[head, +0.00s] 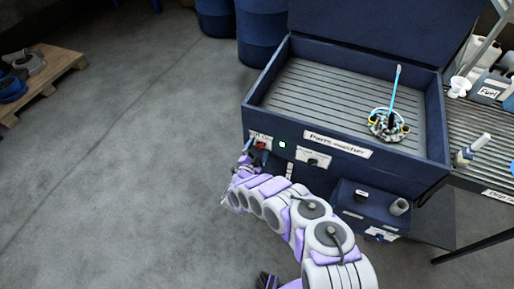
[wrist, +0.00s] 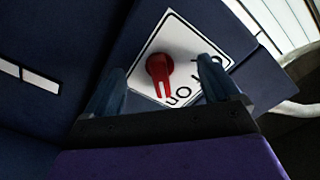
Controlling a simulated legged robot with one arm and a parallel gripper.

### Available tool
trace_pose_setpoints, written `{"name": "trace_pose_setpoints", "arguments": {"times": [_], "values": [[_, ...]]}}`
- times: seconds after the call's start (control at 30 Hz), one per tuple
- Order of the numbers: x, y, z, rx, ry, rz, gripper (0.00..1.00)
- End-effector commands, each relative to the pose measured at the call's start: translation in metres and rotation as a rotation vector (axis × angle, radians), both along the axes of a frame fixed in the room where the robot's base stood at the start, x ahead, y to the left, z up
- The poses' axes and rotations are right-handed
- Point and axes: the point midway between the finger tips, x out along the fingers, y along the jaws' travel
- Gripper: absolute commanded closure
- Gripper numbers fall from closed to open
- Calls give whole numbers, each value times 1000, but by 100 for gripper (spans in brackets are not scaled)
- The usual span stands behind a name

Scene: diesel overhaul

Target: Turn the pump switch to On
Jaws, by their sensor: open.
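The pump switch (wrist: 160,68) is a red rotary knob with a lever on a white label plate (wrist: 182,42). In the wrist view its lever points down in the picture, beside lettering that looks like "ON"; other lettering is partly hidden behind the right finger, so I cannot tell the setting for sure. In the head view the red switch (head: 261,145) is small, on the front left of the parts washer (head: 410,166). My gripper (head: 257,151) is open at that panel. In the wrist view its blue fingers (wrist: 161,66) stand on either side of the switch; contact is unclear.
A green-lit button (head: 282,145) and another labelled control (head: 313,160) are right of the switch. A dark box (head: 370,208) sits lower on the front. A cleaning brush and metal part lie in the washer basin. Open floor lies to the left.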

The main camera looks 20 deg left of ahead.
Motion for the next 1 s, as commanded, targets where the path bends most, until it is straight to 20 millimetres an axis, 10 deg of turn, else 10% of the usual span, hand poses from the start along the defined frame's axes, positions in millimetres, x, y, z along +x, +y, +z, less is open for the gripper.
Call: {"name": "trace_pose_setpoints", "arguments": {"times": [0.33, 1.0], "values": [[-3, 0, 0, 0, 1, 1, 11], [-70, 5, 0, 0, 1, -1, 11]]}}
